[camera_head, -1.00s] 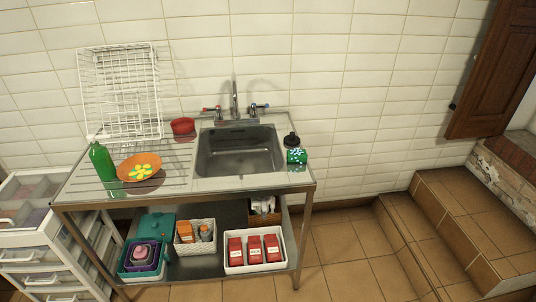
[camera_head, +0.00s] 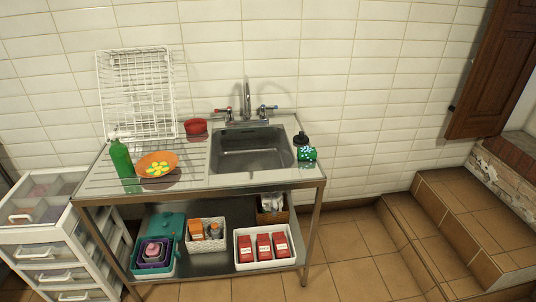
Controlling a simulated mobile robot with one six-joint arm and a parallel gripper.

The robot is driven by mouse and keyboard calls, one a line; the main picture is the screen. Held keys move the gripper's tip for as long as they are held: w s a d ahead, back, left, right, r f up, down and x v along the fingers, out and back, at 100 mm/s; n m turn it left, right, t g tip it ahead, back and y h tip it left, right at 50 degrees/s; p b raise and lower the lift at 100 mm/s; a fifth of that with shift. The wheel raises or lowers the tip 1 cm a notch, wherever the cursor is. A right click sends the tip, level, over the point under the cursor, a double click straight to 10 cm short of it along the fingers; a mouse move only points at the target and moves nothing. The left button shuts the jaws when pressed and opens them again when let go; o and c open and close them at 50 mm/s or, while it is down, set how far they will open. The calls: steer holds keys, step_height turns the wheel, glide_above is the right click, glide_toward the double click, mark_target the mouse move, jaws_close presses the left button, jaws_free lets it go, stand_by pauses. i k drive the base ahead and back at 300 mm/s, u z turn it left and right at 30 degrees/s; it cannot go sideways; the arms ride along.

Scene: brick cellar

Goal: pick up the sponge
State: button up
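No thing in view is plainly a sponge. A small green block-like thing with pale spots (camera_head: 306,154) sits on the counter's right end, right of the sink (camera_head: 250,148); it may be the sponge, but it is too small to tell. An orange dish (camera_head: 143,160) on the ribbed drainboard, left of the sink, shows yellow and green shapes (camera_head: 157,169); I cannot tell whether these are printed on it or lie in it. My gripper is not in view.
A green bottle (camera_head: 122,160), a white wire rack (camera_head: 137,95), a red bowl (camera_head: 196,127) and a dark round thing (camera_head: 301,139) stand on the counter. Bins fill the lower shelf. A white drawer unit (camera_head: 50,250) is at left; tiled steps (camera_head: 425,235) are at right.

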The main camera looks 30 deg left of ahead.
mark_target(304, 153)
steer(key=u, duration=0.25)
steer(key=k, duration=0.3)
steer(key=u, duration=2.1)
steer(key=k, duration=0.65)
steer(key=z, duration=0.45)
steer(key=i, duration=1.65)
steer(key=u, duration=0.3)
